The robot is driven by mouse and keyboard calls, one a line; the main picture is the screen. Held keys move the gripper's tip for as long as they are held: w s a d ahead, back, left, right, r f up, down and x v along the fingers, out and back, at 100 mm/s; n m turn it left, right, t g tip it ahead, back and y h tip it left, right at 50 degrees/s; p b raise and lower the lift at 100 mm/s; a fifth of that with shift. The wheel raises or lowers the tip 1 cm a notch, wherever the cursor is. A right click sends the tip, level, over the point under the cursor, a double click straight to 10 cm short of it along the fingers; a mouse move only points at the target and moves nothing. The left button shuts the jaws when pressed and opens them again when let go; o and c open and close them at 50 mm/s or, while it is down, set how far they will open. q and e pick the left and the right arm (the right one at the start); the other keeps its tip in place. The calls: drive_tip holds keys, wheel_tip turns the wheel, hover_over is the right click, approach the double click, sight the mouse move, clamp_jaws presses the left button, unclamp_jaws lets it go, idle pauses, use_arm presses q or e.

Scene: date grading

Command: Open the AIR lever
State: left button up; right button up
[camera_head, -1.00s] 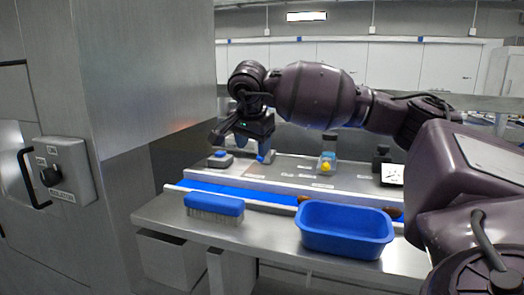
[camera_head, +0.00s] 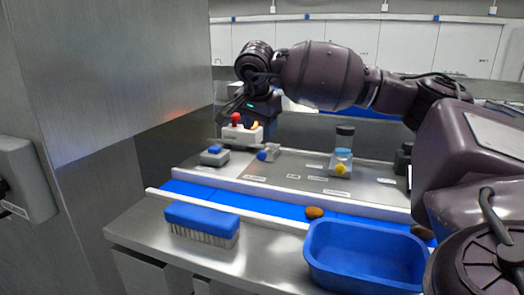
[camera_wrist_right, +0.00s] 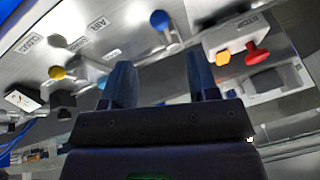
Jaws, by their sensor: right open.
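The AIR lever (camera_wrist_right: 166,33) has a round blue knob and stands near a plate reading AIR (camera_wrist_right: 98,23) in the wrist view. In the head view its blue knob (camera_head: 262,155) shows on the grey panel behind the belt. My right gripper (camera_head: 262,106) is above and behind that knob. In the wrist view the right gripper (camera_wrist_right: 161,78) has its two fingers apart with nothing between them, and the knob lies beyond the fingertips, clear of them. My left gripper is not in view.
A white box (camera_head: 242,135) with a red button and an orange part stands near the gripper. A yellow knob (camera_head: 341,170) is further right on the panel. In front are a blue belt (camera_head: 270,207), a brown date (camera_head: 314,213), a blue brush (camera_head: 202,218) and a blue tub (camera_head: 365,255).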

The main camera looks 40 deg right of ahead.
sight(262, 152)
drive_tip(key=p+x, duration=0.1)
drive_tip(key=x, duration=0.9)
drive_tip(key=shift+c, duration=0.4)
clamp_jaws()
